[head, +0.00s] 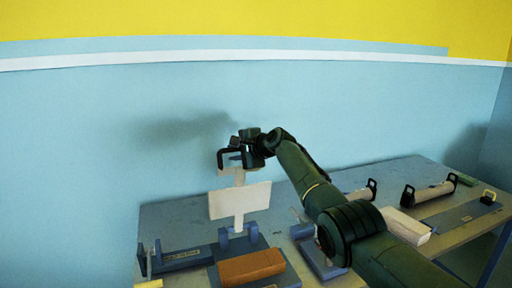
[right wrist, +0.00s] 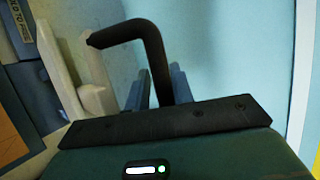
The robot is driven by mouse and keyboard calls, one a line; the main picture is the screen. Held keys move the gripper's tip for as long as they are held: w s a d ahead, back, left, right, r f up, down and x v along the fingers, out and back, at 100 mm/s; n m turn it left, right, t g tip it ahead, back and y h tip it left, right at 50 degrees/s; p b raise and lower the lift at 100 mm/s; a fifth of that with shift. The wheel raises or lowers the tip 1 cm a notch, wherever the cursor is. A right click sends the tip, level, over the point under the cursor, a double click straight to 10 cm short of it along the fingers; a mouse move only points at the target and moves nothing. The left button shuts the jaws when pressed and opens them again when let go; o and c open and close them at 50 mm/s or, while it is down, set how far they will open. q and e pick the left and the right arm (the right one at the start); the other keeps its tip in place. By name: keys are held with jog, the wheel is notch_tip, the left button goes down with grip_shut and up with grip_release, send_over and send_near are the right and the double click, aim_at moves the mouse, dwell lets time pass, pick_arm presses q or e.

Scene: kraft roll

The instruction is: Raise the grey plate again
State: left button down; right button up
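The plate (head: 240,201), pale grey-white in this light, stands upright at the left part of the table. A narrow stem below it runs down between blue uprights (head: 237,234), and a short neck rises above it. My right gripper (head: 231,160) is at the top of this neck, its dark bracket-shaped finger around or just above it. In the right wrist view the dark bent finger (right wrist: 128,35) lies close to a pale upright piece (right wrist: 62,72), probably the plate. A second finger is not clear, so I cannot tell whether the gripper grips. My left gripper is not in view.
An orange-brown block (head: 251,267) lies in front of the plate, with a dark blue block (head: 181,259) to its left. Pale rolls (head: 434,193) between black brackets and a pale box (head: 406,226) stand to the right. My right arm crosses the table's middle. The wall is close behind.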

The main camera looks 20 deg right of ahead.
jog(key=shift+s+d+r, duration=0.15)
jog(key=shift+s, duration=0.15)
jog(key=shift+s+r, duration=0.2)
jog(key=shift+s, duration=0.45)
jog(key=b+v, duration=0.1)
jog(key=v, duration=0.9)
jog(key=shift+s, duration=0.15)
